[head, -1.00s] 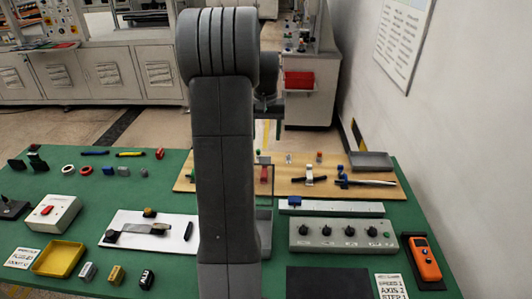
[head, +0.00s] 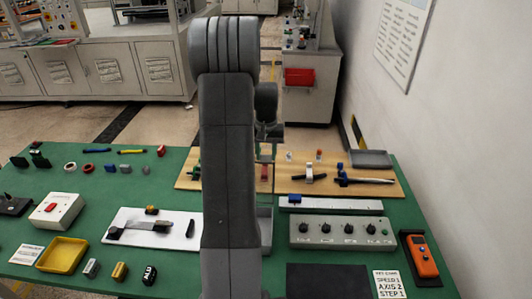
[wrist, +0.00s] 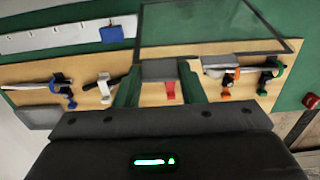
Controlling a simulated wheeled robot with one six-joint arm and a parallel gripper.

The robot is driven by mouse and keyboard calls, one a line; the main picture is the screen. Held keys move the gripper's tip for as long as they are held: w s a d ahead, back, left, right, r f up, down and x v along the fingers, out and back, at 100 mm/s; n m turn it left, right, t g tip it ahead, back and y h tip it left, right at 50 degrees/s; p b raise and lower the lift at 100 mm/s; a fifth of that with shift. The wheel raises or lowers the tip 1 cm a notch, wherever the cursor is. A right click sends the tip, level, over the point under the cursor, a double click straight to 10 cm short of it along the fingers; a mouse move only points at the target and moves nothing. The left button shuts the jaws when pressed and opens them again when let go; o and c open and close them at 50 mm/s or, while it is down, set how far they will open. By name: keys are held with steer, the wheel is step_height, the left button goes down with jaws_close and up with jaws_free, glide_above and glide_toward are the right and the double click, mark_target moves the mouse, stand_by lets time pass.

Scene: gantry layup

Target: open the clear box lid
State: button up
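The clear box lid (wrist: 205,28) shows in the wrist view as a see-through panel with thin dark edges, beyond my fingertips. It lies over green tabletop and the edge of the wooden board; I cannot tell its tilt. In the head view my arm hides most of the box; a grey part (head: 265,228) shows just right of the arm. In the head view my gripper (head: 268,152) is partly hidden behind my arm, above the wooden board.
The wooden board (head: 330,186) carries several clamps. A white strip (head: 330,205) with a blue block and a grey knob box (head: 342,232) stand right of my arm. A white plate (head: 125,232) and yellow tray (head: 62,256) lie left. A wall borders the right.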

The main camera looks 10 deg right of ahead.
jaws_close()
steer(key=shift+s+a+t+b, duration=0.15)
steer(key=shift+s+t+b, duration=0.3)
steer(key=shift+b, duration=0.7)
steer(key=s+b, duration=0.1)
steer(key=s+t+b, duration=0.1)
steer(key=s+r+b, duration=0.1)
steer(key=shift+a+t+h, duration=0.25)
steer(key=shift+a+h, duration=0.05)
steer(key=shift+a, duration=0.1)
steer(key=shift+w, duration=0.1)
steer(key=o, duration=0.6)
jaws_free()
steer(key=shift+o, duration=0.2)
steer(key=b+v, duration=0.1)
steer(key=v, duration=1.2)
steer(key=shift+r+b, duration=0.4)
